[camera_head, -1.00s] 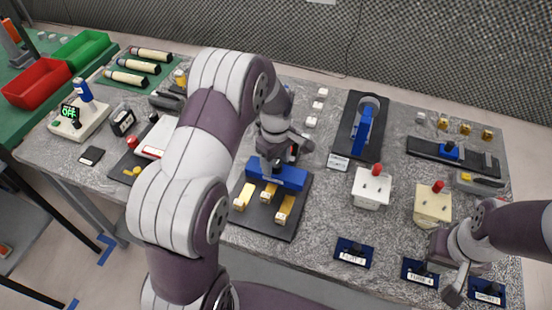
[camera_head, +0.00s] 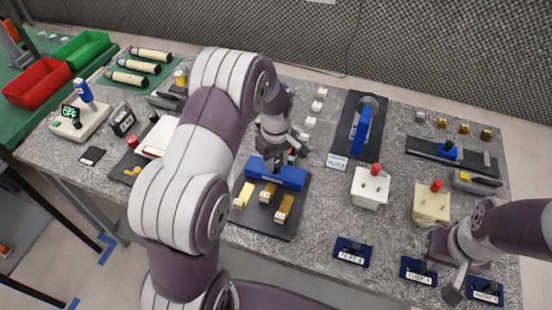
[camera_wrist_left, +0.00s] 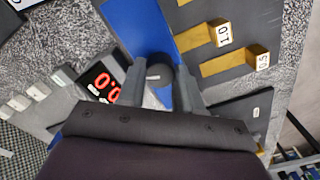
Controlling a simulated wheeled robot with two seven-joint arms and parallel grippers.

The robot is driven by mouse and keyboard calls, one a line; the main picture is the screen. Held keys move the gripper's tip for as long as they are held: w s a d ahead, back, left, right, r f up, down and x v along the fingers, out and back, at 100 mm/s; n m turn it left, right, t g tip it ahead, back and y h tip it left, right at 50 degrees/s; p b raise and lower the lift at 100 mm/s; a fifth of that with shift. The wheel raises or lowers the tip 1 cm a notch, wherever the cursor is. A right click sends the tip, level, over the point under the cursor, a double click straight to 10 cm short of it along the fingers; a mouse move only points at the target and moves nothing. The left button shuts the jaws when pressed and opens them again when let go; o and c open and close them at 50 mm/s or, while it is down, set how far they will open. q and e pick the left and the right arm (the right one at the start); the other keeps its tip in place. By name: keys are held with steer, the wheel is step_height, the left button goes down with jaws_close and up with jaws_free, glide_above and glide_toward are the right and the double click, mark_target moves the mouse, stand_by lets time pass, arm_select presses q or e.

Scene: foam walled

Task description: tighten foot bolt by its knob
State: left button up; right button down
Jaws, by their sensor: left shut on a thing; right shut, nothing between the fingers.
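A blue block (camera_head: 285,178) stands on a dark base plate (camera_head: 262,222) with several brass-coloured bars on it. My left gripper (camera_head: 272,167) is over the back of the block and points down. In the left wrist view its fingers (camera_wrist_left: 158,88) are shut on a dark round knob (camera_wrist_left: 157,74) at the blue body (camera_wrist_left: 137,25). The bolt below the knob is hidden. A red digital display (camera_wrist_left: 102,84) lies beside the fingers and seems to read zero. My right gripper (camera_head: 456,284) is shut and empty at the table's front right.
Brass bars with number tags (camera_wrist_left: 222,34) lie close to the left fingers. A white box with a red knob (camera_head: 371,188), a cream box (camera_head: 432,203) and labelled blue plates (camera_head: 352,252) stand to the right. A blue clamp on a dark plate (camera_head: 360,128) stands behind.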

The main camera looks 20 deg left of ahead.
arm_select(q)
steer(key=m, duration=0.3)
steer(key=shift+r+m+p, duration=0.1)
steer(key=shift+m+p, duration=0.2)
steer(key=shift+p, duration=0.1)
steer(key=m, duration=0.3)
steer(key=shift+m+p, duration=0.3)
steer(key=m, duration=0.3)
steer(key=shift+a+m, duration=0.1)
steer(key=shift+m, duration=0.3)
steer(key=m+p, duration=0.1)
steer(key=m, duration=0.7)
steer(key=shift+w, duration=0.1)
steer(key=m, duration=0.3)
steer(key=shift+m+p, duration=0.3)
steer(key=m, duration=0.4)
steer(key=shift+m, duration=1.8)
